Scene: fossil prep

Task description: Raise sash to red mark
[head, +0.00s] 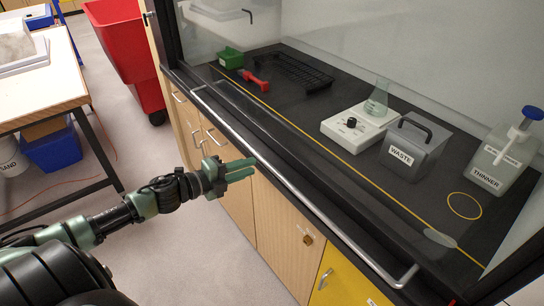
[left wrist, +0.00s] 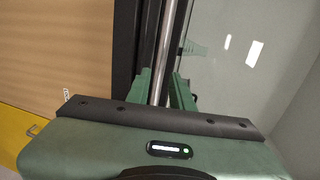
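The sash is a clear glass pane in a dark frame, with a long silver handle bar (head: 317,198) along its low front edge. The bar also shows in the left wrist view (left wrist: 165,50), running lengthwise in line with the gap between the fingers. My left gripper (head: 248,169) is open and empty, its green fingers pointing at the bar from the room side. The fingertips look just short of the bar; contact cannot be made out. In the left wrist view the two fingers (left wrist: 166,90) stand apart. My right gripper is not in view.
Behind the glass stand a white hotplate (head: 345,128) with a flask (head: 377,100), a waste box (head: 408,150) and a thinner bottle (head: 500,160). Wooden cabinets (head: 285,225) lie under the bar.

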